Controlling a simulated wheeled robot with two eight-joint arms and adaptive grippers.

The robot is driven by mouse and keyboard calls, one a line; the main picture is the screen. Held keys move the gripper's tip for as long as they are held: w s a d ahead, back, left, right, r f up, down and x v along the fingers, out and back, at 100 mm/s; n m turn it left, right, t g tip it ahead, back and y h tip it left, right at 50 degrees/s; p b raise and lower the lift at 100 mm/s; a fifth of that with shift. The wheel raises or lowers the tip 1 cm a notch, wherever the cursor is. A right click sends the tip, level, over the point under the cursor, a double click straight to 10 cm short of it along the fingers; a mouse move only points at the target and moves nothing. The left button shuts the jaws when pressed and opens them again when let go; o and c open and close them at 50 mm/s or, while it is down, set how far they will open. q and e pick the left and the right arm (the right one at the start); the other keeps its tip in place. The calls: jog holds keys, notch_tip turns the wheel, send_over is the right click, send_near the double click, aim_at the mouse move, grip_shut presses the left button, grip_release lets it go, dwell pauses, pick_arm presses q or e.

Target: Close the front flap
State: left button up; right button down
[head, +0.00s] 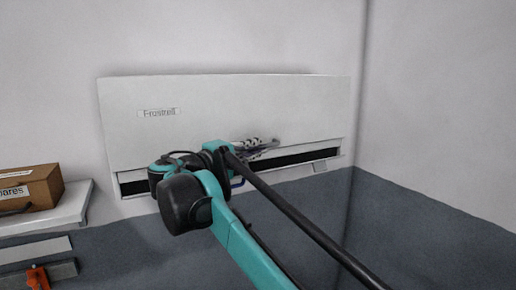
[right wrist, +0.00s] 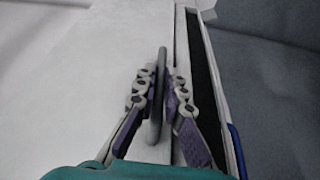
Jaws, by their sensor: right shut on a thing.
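The front flap (head: 215,110) is the wide white panel on the wall unit in the head view, with a printed label at its upper left. A long dark opening (head: 305,156) shows along the bottom of the unit, under the flap's lower edge. My right gripper (head: 264,146) is at the flap's lower part, right of the middle. In the right wrist view the fingers (right wrist: 157,92) are shut on a thin grey handle (right wrist: 155,125) that stands out from the white flap (right wrist: 95,70). The fingers and arm hide part of the lower edge. My left gripper is out of view.
A brown cardboard box (head: 28,188) sits on a white shelf (head: 75,207) at the left. An orange object (head: 38,278) is at the lower left corner. A side wall (head: 440,110) stands to the right. A blue strip (right wrist: 237,150) runs beside the slot in the right wrist view.

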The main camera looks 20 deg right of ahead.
jog(key=shift+w+r, duration=0.1)
jog(key=shift+r, duration=0.1)
jog(key=c, duration=1.6)
grip_release()
jog(key=shift+w, duration=0.15)
jog(key=shift+w+f, duration=0.15)
jog(key=shift+f, duration=0.1)
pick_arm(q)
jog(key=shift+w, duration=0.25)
pick_arm(e)
jog(key=v, duration=1.1)
jog(key=shift+a, duration=0.35)
jog(key=shift+f, duration=0.1)
